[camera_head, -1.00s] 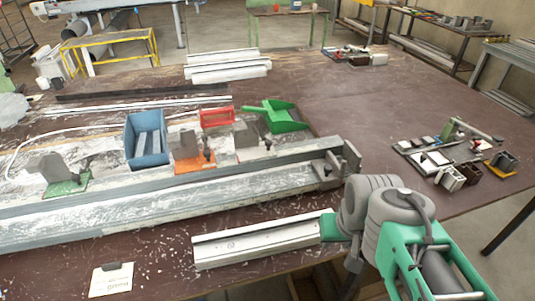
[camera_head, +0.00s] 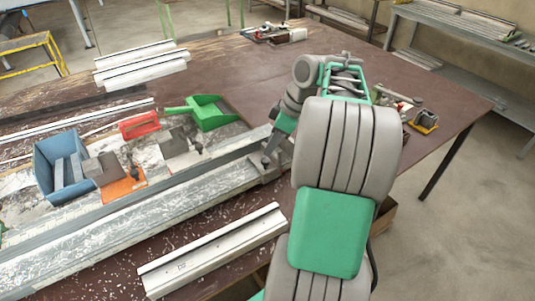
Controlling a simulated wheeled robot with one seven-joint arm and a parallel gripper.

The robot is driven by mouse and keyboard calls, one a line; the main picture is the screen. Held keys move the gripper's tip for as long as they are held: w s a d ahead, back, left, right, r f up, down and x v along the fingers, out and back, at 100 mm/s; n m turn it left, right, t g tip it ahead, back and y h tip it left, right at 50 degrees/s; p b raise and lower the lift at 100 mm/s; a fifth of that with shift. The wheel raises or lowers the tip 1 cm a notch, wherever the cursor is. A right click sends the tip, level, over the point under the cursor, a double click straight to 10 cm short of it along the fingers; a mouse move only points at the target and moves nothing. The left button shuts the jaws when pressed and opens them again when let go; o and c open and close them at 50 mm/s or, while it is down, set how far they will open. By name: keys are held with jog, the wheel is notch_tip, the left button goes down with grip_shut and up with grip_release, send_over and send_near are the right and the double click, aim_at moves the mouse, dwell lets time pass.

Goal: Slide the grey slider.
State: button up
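The grey slider (camera_head: 183,153), an upright grey block on a pale grey base with a small dark knob, stands at the rail's far side, right of the orange-based slider (camera_head: 123,187). The long grey rail (camera_head: 150,213) runs from lower left to the middle. My gripper (camera_head: 270,152) is at the rail's right end, to the right of the grey slider and apart from it. My arm covers part of this end, and the fingers are too small and hidden to tell open from shut.
A blue bin (camera_head: 62,165), red holder (camera_head: 138,125) and green dustpan (camera_head: 207,112) lie behind the rail. A loose pale profile (camera_head: 213,250) lies in front. More profiles (camera_head: 142,65) are stacked at the back.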

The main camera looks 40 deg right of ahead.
aim_at(266, 160)
jog(key=x, duration=0.3)
jog(key=d+x, duration=0.1)
jog(key=x, duration=0.3)
jog(key=shift+s+d+f, duration=0.1)
jog(key=shift+d+f, duration=0.1)
jog(key=shift+f, duration=0.15)
grip_shut()
dwell(1.1)
